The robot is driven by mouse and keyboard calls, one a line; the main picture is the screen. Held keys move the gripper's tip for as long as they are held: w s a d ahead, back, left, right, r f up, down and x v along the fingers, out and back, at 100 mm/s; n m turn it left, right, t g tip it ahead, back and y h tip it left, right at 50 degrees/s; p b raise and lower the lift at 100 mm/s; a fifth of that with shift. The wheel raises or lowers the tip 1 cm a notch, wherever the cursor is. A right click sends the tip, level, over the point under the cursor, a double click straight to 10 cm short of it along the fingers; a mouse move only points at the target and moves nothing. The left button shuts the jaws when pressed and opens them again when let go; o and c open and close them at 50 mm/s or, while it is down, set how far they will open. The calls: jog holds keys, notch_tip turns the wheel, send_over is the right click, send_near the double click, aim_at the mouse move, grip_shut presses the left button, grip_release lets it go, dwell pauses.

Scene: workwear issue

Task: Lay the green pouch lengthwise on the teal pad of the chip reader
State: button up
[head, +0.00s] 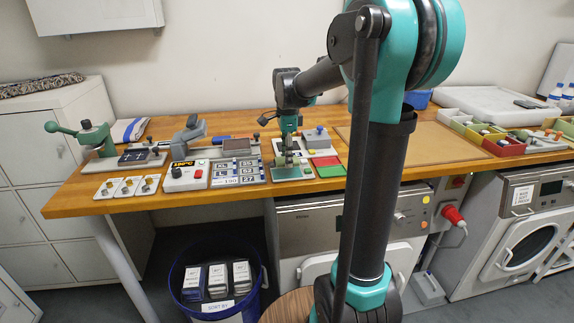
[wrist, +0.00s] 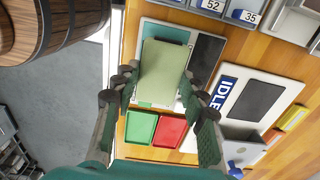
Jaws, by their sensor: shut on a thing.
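The pale green pouch (wrist: 163,72) is between the fingers of my gripper (wrist: 158,92) in the wrist view, which is shut on it. The pouch's long side runs up and down in that picture. The chip reader, a light board (wrist: 185,29) with a dark panel (wrist: 208,52), lies behind it. Its teal pad (wrist: 164,33) shows beyond the pouch's far end; the pouch hides much of the rest. In the head view my gripper (head: 289,157) is over the reader, whose teal pad (head: 286,173) shows below. I cannot tell whether pouch and pad touch.
Green (wrist: 141,127) and red (wrist: 171,131) flat pads lie beside the reader. A device marked IDLE (wrist: 222,93) stands to its right in the wrist view. Number tiles (head: 238,172) and a 190°C unit (head: 186,176) are left of it in the head view. A blue bin (head: 218,307) stands below.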

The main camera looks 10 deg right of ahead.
jog(key=shift+f, duration=1.65)
jog(key=shift+f, duration=0.2)
jog(key=o, duration=1.1)
jog(key=shift+o, duration=0.2)
jog(key=shift+r, duration=0.15)
notch_tip(320, 180, up, 12)
jog(key=s+d+f+n+t, duration=0.2)
jog(key=s+f+n, duration=0.7)
jog(key=s+f, duration=0.2)
jog(key=s+d+f+n+t, duration=0.2)
jog(key=s+f+n, duration=0.7)
jog(key=s+f, duration=0.2)
jog(key=shift+f, duration=0.9)
